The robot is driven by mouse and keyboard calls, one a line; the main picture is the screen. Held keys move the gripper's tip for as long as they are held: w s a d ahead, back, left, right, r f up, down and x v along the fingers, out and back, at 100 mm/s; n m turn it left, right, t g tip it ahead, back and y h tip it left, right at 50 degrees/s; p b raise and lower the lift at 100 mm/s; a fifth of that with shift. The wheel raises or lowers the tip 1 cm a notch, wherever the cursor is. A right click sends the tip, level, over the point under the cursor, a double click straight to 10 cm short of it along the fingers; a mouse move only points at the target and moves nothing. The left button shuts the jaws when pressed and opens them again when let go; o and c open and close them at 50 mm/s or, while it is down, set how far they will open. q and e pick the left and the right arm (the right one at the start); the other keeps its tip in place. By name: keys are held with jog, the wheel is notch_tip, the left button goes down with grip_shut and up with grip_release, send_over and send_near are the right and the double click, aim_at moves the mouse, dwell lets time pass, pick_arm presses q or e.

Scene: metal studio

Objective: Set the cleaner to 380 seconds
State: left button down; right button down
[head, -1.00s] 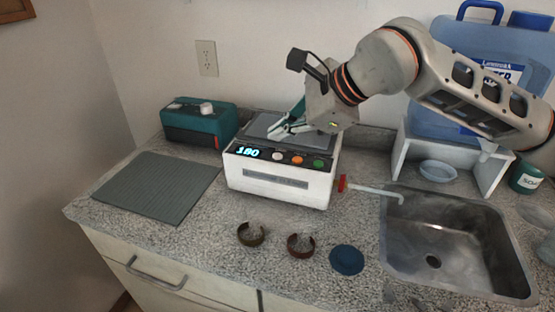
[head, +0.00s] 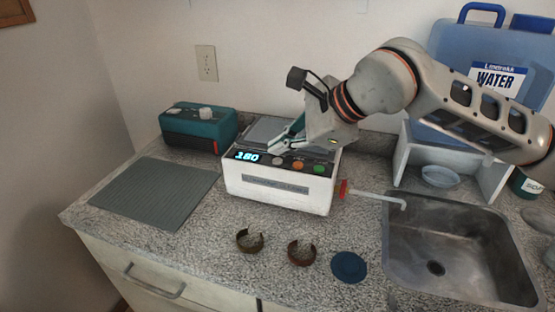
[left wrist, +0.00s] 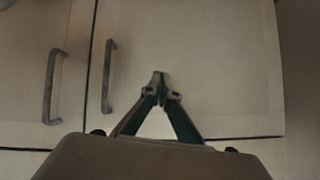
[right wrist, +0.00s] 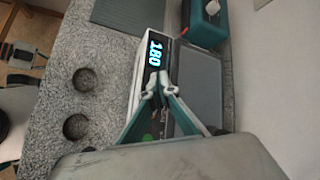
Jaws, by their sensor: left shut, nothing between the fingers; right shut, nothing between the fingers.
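The cleaner (head: 278,192) is a white box with a grey lid on the counter. Its lit display (head: 247,156) reads 180; it also reads 180 in the right wrist view (right wrist: 154,53). Grey, orange (head: 298,164) and green (head: 319,169) buttons sit in a row right of the display. My right gripper (head: 272,150) is shut and empty, its fingertips over the front top edge near the grey button (head: 278,161). Whether it touches the button cannot be told. My left gripper (left wrist: 160,78) is shut and empty, in front of cabinet doors.
A teal device (head: 199,125) and a ribbed grey mat (head: 157,192) lie left of the cleaner. Two brown cuffs (head: 249,240) (head: 301,252) and a blue disc (head: 348,267) lie in front. A sink (head: 455,245) and a water container (head: 500,78) are at right.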

dwell(0.7)
jog(key=shift+f, duration=0.45)
jog(key=shift+f, duration=0.15)
